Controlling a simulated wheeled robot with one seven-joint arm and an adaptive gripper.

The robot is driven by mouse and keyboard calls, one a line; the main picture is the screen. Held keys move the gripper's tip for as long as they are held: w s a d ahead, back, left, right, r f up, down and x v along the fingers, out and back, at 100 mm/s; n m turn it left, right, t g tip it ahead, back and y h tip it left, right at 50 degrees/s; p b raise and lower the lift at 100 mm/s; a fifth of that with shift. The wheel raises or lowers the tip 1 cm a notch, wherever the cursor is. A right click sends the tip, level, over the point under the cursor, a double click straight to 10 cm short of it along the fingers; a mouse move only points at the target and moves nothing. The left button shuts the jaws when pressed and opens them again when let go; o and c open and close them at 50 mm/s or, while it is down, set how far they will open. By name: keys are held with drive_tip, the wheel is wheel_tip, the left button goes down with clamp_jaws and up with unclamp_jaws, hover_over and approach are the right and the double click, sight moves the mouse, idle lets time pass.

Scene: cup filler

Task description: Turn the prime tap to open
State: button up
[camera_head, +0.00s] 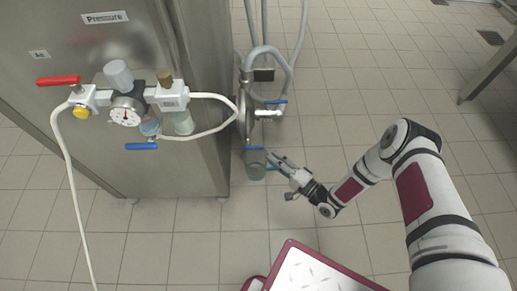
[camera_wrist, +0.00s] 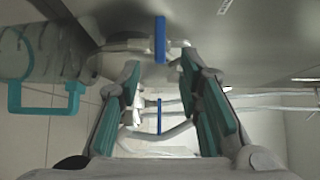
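Several taps with lever handles are in view, and I read no label naming the prime tap. A small blue lever (camera_head: 254,148) sits low on the pipework beside the steel cabinet. In the wrist view a near blue lever (camera_wrist: 160,38) stands just beyond and between my fingertips, apart from them. A second blue lever (camera_wrist: 159,116) shows farther off between the fingers; a blue lever higher on the pipework (camera_head: 276,101) shows in the head view. My gripper (camera_head: 271,160) is open and empty, close to the right of the low lever. It also shows in the wrist view (camera_wrist: 160,64).
A translucent jug (camera_head: 255,168) with a teal handle (camera_wrist: 45,98) is beside my gripper, under the low lever. The cabinet (camera_head: 205,150) carries a gauge (camera_head: 126,112), a red lever (camera_head: 58,80) and another blue lever (camera_head: 141,146). Grey hoses (camera_head: 289,65) rise behind.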

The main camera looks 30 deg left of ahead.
sight(259, 148)
drive_tip(key=b+x, duration=0.2)
drive_tip(key=x, duration=0.7)
drive_tip(key=shift+b, duration=0.3)
drive_tip(key=shift+c, duration=0.4)
drive_tip(key=shift+d, duration=0.1)
clamp_jaws()
